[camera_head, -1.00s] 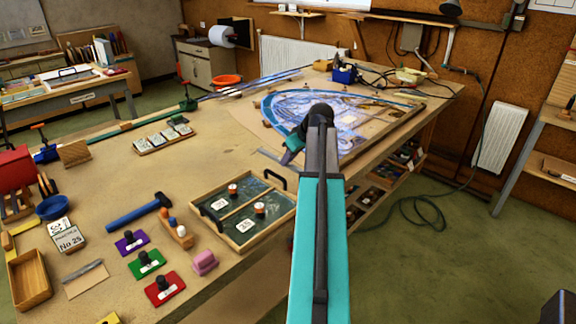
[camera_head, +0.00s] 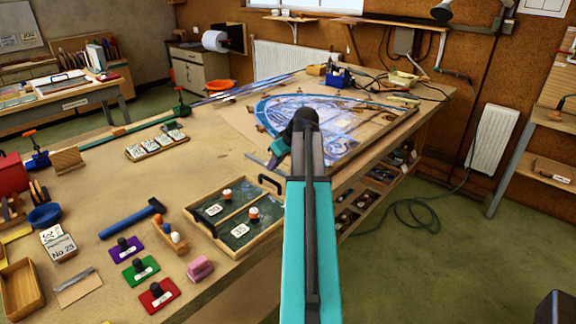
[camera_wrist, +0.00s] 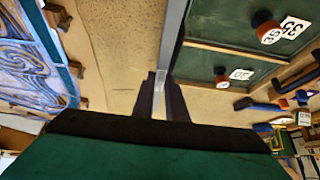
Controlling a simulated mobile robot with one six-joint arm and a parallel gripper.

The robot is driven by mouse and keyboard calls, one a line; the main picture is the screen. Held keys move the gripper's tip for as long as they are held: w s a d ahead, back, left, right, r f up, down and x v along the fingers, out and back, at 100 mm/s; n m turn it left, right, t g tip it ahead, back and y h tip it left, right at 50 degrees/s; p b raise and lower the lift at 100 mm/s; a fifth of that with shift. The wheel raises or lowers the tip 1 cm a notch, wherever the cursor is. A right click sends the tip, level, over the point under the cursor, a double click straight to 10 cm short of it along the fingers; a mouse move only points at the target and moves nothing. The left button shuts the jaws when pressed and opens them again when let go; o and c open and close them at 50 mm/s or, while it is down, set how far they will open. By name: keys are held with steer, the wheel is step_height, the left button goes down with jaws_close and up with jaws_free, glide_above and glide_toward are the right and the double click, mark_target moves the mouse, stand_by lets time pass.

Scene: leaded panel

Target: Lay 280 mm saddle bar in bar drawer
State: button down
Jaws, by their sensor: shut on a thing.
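My gripper (camera_head: 272,161) is over the bench, just behind the two-compartment tray (camera_head: 224,252), which looks like the bar drawer. In the wrist view my gripper (camera_wrist: 160,98) is shut on a thin grey bar (camera_wrist: 172,42), which runs away from the jaws; its far end is out of that view. In the head view only a short piece of the bar (camera_head: 254,159) shows. The tray has a wooden rim, dark green floors and a black handle. Each compartment holds an orange-and-black knob and a number card; one reads 35. In the wrist view the tray's rim (camera_wrist: 215,47) lies right of the bar.
The leaded panel (camera_head: 330,120) lies behind my gripper, with wooden blocks along its edge. A blue hammer (camera_head: 130,217), coloured knobbed blocks (camera_head: 134,268) and a pink block (camera_head: 200,268) lie left of the tray. Bare bench lies left of the gripper. The bench edge is at the right.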

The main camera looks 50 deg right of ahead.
steer(key=shift+n, duration=0.3)
steer(key=w+a, duration=0.4)
steer(key=a, duration=0.9)
steer(key=w+a+r, duration=0.1)
steer(key=w+a, duration=0.4)
steer(key=a, duration=0.8)
steer(key=w+a+r, duration=0.1)
steer(key=w+a, duration=0.4)
steer(key=a, duration=0.7)
steer(key=shift+w+a, duration=0.25)
steer(key=shift+a, duration=0.15)
steer(key=a, duration=1.3)
steer(key=shift+s+a+r, duration=0.35)
steer(key=shift+a+r, duration=0.05)
steer(key=shift+r, duration=0.05)
steer(key=shift+d, duration=0.1)
